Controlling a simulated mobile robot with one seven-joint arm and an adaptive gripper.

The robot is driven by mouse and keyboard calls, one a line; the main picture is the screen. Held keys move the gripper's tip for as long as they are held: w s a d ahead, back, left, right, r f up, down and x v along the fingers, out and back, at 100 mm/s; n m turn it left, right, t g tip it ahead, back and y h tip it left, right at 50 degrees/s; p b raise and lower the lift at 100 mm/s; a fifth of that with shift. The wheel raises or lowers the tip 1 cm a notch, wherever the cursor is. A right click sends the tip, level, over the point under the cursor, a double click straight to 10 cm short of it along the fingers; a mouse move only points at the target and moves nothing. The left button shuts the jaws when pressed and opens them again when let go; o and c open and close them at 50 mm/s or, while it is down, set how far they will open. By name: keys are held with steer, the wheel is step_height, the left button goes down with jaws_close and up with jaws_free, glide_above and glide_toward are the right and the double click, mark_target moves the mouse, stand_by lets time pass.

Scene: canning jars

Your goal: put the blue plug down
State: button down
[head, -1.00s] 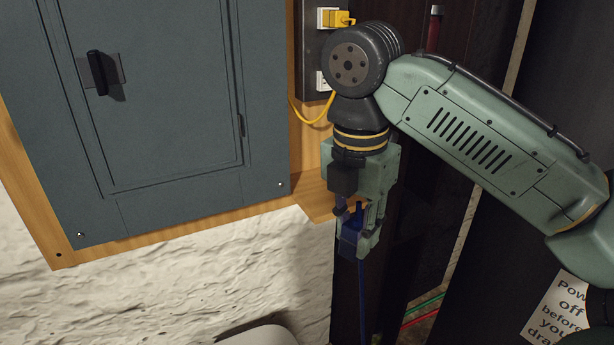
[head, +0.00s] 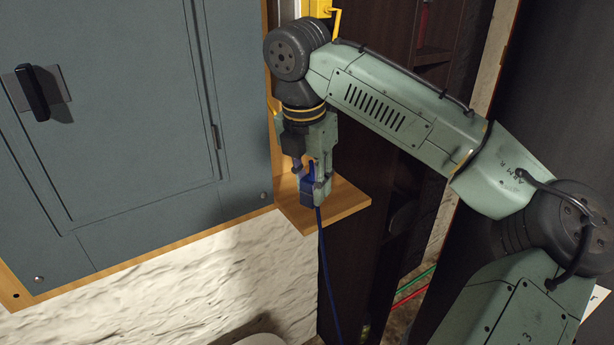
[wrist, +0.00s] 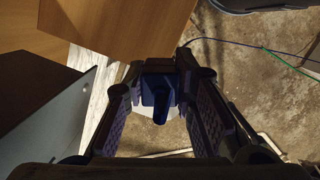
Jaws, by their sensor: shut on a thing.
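The blue plug (head: 308,197) is held between the fingertips of my gripper (head: 312,182), with its blue cord (head: 328,280) hanging down. The gripper points downward and is shut on the plug. In the head view the plug overlaps the small wooden shelf (head: 348,204) below the grey panel. In the wrist view the plug (wrist: 157,92) sits between the fingers, with floor behind it and a wooden surface (wrist: 150,28) at its upper left. I see no clear contact between plug and shelf; the height gap cannot be told.
The grey panel (head: 120,130) with a black handle (head: 33,92) is on the left. A yellow plug or lead (head: 334,20) is at the top. Dark cabinet sides stand right of the shelf. Red (head: 410,295) and green cords lie low on the floor.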

mark_target(308, 179)
steer(key=w, duration=0.3)
steer(key=w+p, duration=0.1)
steer(key=w, duration=0.1)
steer(key=shift+a+f, duration=0.15)
steer(key=shift+a, duration=0.15)
steer(key=f, duration=0.1)
steer(key=f+p, duration=0.1)
steer(key=shift+w+f, duration=0.35)
steer(key=shift+f, duration=0.5)
steer(key=shift+f, duration=0.25)
steer(key=c, duration=1.3)
jaws_free()
steer(key=shift+c, duration=0.2)
step_height(308, 179, up, 12)
steer(key=s+a+b, duration=0.1)
steer(key=shift+s+r, duration=0.2)
steer(key=shift+s, duration=0.1)
